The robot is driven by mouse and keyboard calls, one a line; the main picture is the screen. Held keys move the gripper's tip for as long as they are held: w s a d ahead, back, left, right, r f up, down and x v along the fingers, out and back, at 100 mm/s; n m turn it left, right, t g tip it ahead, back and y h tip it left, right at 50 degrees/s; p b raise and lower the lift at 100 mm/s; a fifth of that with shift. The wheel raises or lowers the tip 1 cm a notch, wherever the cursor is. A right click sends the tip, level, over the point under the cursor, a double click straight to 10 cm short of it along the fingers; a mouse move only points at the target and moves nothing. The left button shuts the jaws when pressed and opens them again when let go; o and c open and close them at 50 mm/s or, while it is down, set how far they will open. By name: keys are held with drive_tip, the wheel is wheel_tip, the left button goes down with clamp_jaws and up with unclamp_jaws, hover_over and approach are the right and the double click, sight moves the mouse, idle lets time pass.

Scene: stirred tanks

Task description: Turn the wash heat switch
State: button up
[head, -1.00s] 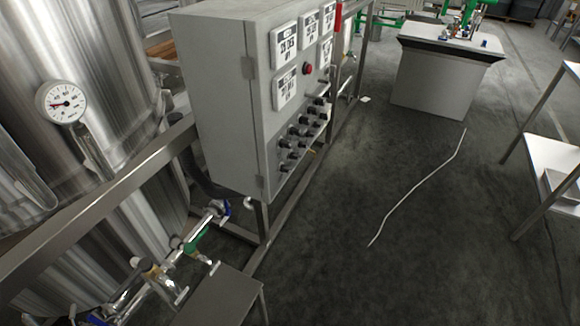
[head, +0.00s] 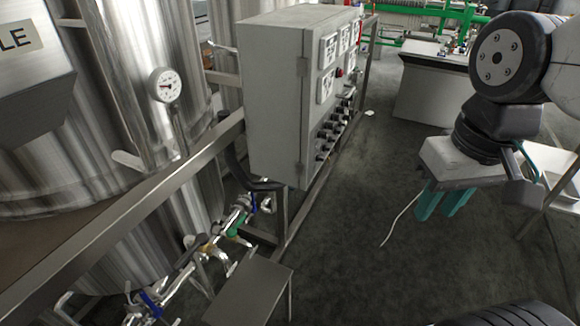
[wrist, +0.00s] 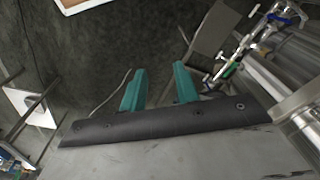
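The grey control cabinet (head: 272,95) stands on a metal frame left of centre in the head view, its panel face turned right and seen at a steep angle. Dark knobs and switches (head: 328,137) sit in rows low on that face. Their labels are too small to read, so I cannot tell which one is the wash heat switch. My gripper (head: 441,203) is at the right of the head view, pointing down, well apart from the cabinet. In the wrist view its two teal fingers (wrist: 160,88) are spread with nothing between them.
Steel tanks (head: 100,130) with a round gauge (head: 164,85) fill the left. A metal rail (head: 130,215), pipes with valves (head: 205,250) and a small step (head: 250,290) are in front. A workbench (head: 430,90) stands behind. Open floor lies right of the cabinet.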

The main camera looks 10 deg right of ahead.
drive_tip(key=w+a+f+m+g+y, duration=0.1)
drive_tip(key=w+a+f+m+y, duration=0.2)
drive_tip(key=w+y, duration=0.4)
drive_tip(key=w+a+f+m+g+y, duration=0.1)
drive_tip(key=w+a+f+g+y, duration=0.15)
drive_tip(key=w+a+y, duration=0.45)
drive_tip(key=m+t, duration=0.9)
drive_tip(key=t, duration=0.4)
approach(321, 159)
drive_tip(key=w+f+x, duration=0.1)
drive_tip(key=x, duration=0.7)
drive_tip(key=shift+d+y, duration=0.25)
drive_tip(key=shift+y, duration=0.05)
clamp_jaws()
